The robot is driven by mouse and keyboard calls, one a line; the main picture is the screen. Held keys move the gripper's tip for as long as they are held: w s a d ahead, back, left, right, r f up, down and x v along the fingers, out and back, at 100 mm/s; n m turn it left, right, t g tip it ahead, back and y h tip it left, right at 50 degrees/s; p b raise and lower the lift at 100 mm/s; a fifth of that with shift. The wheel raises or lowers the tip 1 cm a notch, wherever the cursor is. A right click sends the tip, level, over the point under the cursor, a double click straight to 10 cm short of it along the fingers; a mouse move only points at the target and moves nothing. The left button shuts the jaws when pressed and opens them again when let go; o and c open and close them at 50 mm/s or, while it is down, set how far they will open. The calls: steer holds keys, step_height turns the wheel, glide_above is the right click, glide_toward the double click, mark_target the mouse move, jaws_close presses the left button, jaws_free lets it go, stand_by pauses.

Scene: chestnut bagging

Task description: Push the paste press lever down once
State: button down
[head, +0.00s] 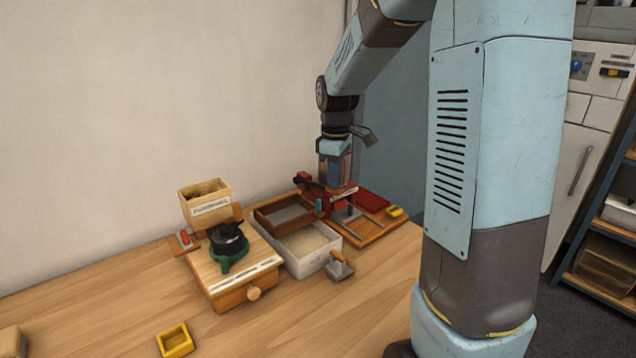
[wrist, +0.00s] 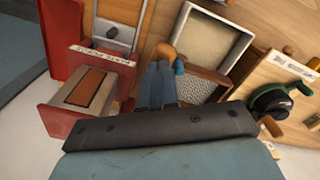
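The red paste press (head: 345,193) stands at the back right of the table. It also shows at the left of the wrist view (wrist: 88,65), with a lettered label on its side. A dark lever (head: 311,184) sticks out to the left of the press in the head view; I cannot make it out in the wrist view. My gripper (head: 335,178) points down close to the press, beside the lever.
A brown-framed tray (head: 262,217) and a white bin (head: 289,258) stand left of the press. A wooden box with a green and black device (head: 228,250) is further left. A small yellow tray (head: 175,340) lies in front. The front middle of the table is clear.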

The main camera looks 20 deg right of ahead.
mark_target(336, 193)
steer(key=shift+f, duration=1.1)
steer(key=shift+s+f, duration=0.1)
steer(key=shift+f, duration=0.05)
steer(key=shift+s+f, duration=0.1)
steer(key=shift+f, duration=0.9)
steer(key=shift+d+f, duration=0.1)
steer(key=shift+s+f, duration=0.2)
steer(key=shift+f, duration=0.9)
steer(key=shift+w+r, duration=0.2)
steer(key=shift+r, duration=2.1)
steer(key=shift+w+r, duration=0.2)
steer(key=shift+r, duration=2.05)
